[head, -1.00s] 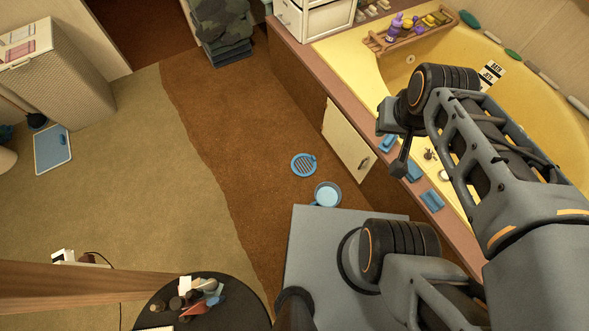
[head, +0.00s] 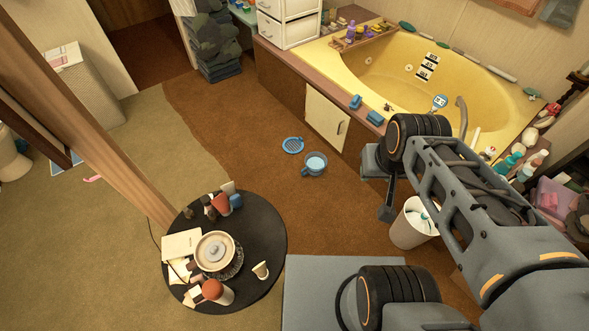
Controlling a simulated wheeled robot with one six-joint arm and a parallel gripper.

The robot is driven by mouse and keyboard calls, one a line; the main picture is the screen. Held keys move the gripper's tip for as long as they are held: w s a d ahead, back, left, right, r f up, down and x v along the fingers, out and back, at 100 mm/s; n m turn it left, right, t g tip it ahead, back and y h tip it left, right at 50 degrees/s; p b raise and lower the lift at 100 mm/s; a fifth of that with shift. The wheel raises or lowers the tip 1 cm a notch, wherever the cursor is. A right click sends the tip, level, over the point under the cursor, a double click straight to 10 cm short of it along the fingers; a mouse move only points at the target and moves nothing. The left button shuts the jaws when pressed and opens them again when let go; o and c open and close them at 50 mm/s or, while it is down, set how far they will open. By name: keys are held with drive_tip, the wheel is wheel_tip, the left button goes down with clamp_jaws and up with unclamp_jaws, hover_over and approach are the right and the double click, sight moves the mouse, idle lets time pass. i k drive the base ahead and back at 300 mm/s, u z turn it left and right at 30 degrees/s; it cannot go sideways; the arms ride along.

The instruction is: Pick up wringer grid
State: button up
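A round blue slatted grid (head: 293,145), which looks like the wringer grid, lies flat on the brown carpet in front of the tub cabinet. A blue bucket (head: 315,163) with light-blue contents stands close beside it, to the lower right. My gripper (head: 385,200) hangs to the right of both, apart from them and partly hidden by my arm. I cannot see whether its fingers are open or shut. Nothing visible hangs from it.
A round black table (head: 268,235) with a pot and several small items stands at the lower left. A wooden post (head: 95,130) rises beside it. The yellow corner tub (head: 385,75) and its cabinet are behind; a white bin (head: 408,228) stands right. Carpet left of the grid is clear.

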sight(300, 140)
drive_tip(key=k, duration=0.75)
drive_tip(key=u, duration=2.6)
drive_tip(key=i, duration=3.9)
drive_tip(key=z, duration=2.8)
drive_tip(key=i, duration=2.8)
drive_tip(key=z, duration=1.15)
